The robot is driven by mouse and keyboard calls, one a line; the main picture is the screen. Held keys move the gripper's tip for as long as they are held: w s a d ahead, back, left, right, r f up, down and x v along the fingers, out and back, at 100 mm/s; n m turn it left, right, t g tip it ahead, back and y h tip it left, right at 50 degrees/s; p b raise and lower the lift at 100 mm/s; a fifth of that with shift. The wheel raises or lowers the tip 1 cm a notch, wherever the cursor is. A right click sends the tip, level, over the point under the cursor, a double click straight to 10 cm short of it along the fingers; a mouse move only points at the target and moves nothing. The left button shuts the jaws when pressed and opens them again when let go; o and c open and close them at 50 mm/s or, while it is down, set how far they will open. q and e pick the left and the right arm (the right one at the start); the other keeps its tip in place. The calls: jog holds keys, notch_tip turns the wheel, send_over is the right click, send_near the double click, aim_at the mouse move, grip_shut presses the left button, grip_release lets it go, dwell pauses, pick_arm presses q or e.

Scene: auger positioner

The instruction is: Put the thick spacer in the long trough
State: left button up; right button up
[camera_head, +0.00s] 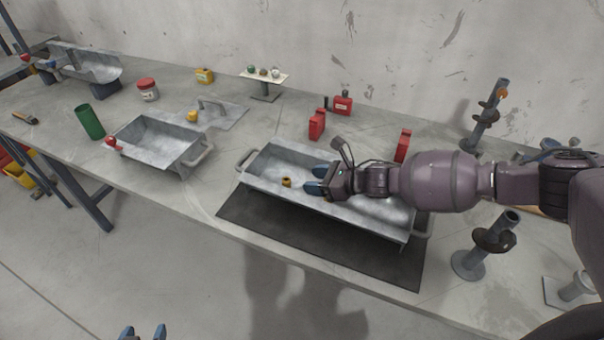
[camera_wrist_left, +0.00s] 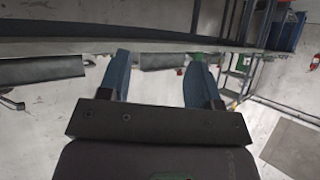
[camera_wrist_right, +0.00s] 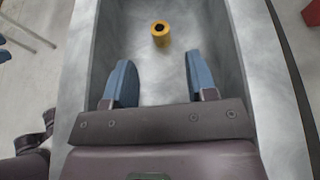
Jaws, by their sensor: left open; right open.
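The long trough (camera_head: 262,182) is a grey metal tray with end handles, on a dark mat near the table's front edge. A small yellow ring-shaped spacer (camera_head: 287,182) lies on its floor, left of the middle. In the right wrist view the yellow spacer (camera_wrist_right: 161,33) has a dark hole and sits ahead of the fingertips, apart from them. My right gripper (camera_head: 318,180) is open and empty, over the trough beside the spacer; its blue fingers show in the right wrist view (camera_wrist_right: 157,80). My left gripper (camera_head: 143,332) is open and empty, low in front of the table.
A shorter grey tray (camera_head: 160,142) stands to the left, with a green cylinder (camera_head: 90,122) beside it. Red blocks (camera_head: 317,124) stand behind the trough. Posts with dark collars (camera_head: 486,240) stand at the right. A small raised stand (camera_head: 264,78) is at the back. The dark mat (camera_head: 300,240) is bare in front.

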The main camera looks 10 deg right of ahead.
jog(key=shift+p+v, duration=0.8)
jog(key=shift+v, duration=1.15)
